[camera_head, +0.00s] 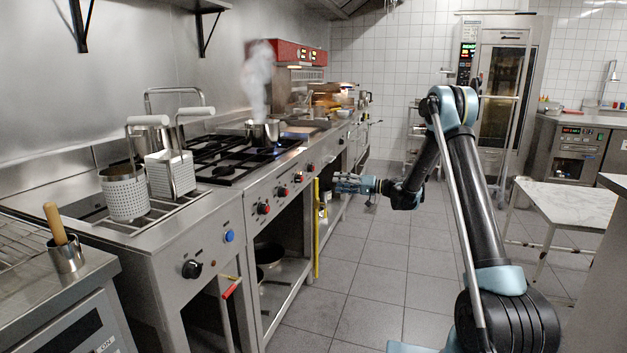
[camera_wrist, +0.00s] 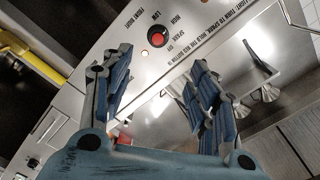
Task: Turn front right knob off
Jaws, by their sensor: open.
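A row of red and black knobs, one of them the near knob (camera_head: 263,209), runs along the stove's front panel in the head view. In the wrist view, one red knob (camera_wrist: 158,37) with a black rim sits just beyond my gripper's fingertips, roughly between them. Printed labels surround it, including LOW and HIGH. My gripper (camera_head: 337,183) reaches left toward the panel; its spread fingers (camera_wrist: 161,60) are open, empty and apart from the knob. Which knob in the row this is, I cannot tell from the head view.
A steaming pot (camera_head: 262,131) stands on the stove, with a blue flame (camera_head: 270,151) beside it. A yellow vertical bar (camera_head: 317,228) stands at the stove front below the panel. Fryer baskets (camera_head: 124,193) stand at left. The tiled floor (camera_head: 370,270) is clear.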

